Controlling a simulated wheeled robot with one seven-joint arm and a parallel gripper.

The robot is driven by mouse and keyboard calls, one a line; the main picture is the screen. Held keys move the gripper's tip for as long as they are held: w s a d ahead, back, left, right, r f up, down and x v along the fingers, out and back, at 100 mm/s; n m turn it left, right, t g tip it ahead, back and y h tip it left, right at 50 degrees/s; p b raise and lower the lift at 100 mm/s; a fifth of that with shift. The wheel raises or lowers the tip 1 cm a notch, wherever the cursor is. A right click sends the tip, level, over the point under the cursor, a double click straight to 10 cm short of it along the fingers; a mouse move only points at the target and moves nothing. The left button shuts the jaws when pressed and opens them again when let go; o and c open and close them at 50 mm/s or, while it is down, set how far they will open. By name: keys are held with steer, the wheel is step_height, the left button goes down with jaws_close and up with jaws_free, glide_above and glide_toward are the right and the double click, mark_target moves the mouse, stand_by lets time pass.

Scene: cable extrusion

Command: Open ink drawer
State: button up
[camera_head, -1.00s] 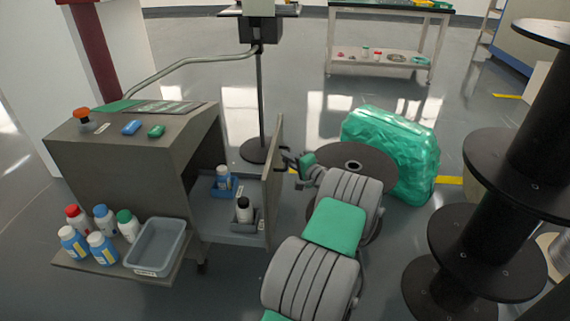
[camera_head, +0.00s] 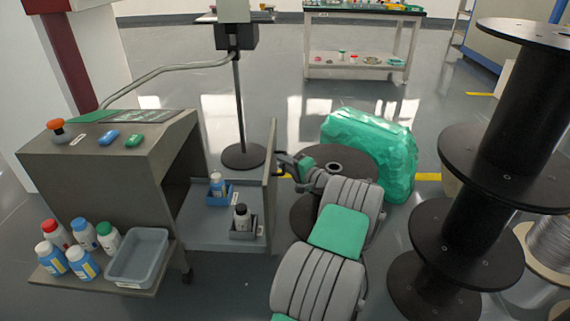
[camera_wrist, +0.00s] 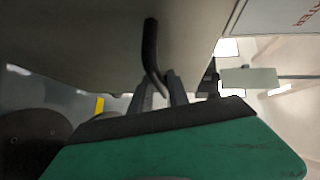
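The ink drawer (camera_head: 190,230) is pulled out to the right of the grey cabinet (camera_head: 95,170). Its tall front panel (camera_head: 268,195) stands upright at the right end. A bottle in a blue holder (camera_head: 217,190) and a dark-capped bottle in a grey holder (camera_head: 242,218) stand inside. My gripper (camera_head: 284,166) is at the outer side of the panel. In the wrist view, the black bent drawer handle (camera_wrist: 150,45) runs down between the fingers of my gripper (camera_wrist: 160,92), which appear closed around it. The exact contact is partly hidden.
Several bottles (camera_head: 70,245) and a grey tray (camera_head: 140,255) occupy the cabinet's lower shelf. A green wrapped block (camera_head: 370,150) and a dark reel (camera_head: 340,165) stand beyond my arm. Large black spools (camera_head: 480,220) stand at right.

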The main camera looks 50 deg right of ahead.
steer(key=shift+o, duration=1.2)
steer(key=shift+d, duration=0.1)
steer(key=shift+s+r, duration=0.1)
steer(key=shift+s, duration=0.1)
steer(key=p+v, duration=0.2)
steer(key=v, duration=0.5)
steer(key=shift+s+p, duration=0.3)
steer(key=shift+p, duration=0.1)
